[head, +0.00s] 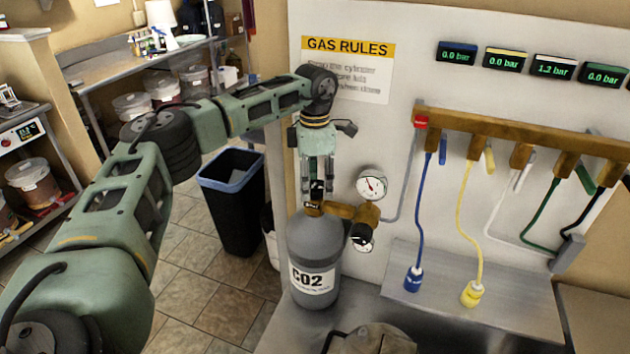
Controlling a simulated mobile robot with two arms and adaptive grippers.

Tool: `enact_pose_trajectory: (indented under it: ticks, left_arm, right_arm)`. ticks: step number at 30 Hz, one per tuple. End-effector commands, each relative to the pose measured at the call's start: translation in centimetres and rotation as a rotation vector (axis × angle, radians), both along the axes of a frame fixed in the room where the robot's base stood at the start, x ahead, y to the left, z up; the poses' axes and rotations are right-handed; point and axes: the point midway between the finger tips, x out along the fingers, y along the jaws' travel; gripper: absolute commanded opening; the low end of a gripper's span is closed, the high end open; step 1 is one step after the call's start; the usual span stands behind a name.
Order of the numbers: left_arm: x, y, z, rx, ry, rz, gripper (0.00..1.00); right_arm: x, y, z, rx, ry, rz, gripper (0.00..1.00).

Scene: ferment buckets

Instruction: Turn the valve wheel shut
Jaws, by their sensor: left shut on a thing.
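A grey gas cylinder (315,245) with a white CO2 label stands upright at the wall in the head view. A small dark valve wheel (317,187) tops its brass valve. My left gripper (318,188) points straight down over the cylinder and is shut on the valve wheel, its fingers on either side. The fingers hide much of the wheel, so its turn cannot be read. A brass regulator (352,211) with two round gauges sits just right of the valve. My right gripper is not in view.
A brass manifold (480,125) with coloured hoses and several pressure displays is on the wall at right. A metal bench (400,315) lies below. A black bin with a blue rim (232,200) stands left of the cylinder. Shelves with buckets are farther left.

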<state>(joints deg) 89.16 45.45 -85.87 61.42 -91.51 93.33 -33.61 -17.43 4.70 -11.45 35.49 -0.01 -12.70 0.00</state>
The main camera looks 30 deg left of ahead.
Motion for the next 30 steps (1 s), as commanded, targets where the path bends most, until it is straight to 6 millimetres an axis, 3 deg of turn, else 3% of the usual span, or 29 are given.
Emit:
enact_pose_trajectory:
  ticks: [14, 30]
  left_arm:
    - [0.19, 0.06, 0.25, 0.001, -0.006, -0.098, 0.17]
    - [0.35, -0.12, 0.32, 0.003, -0.009, -0.572, 0.17]
  right_arm:
    - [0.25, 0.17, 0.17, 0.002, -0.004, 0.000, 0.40]
    - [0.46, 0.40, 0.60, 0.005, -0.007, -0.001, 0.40]
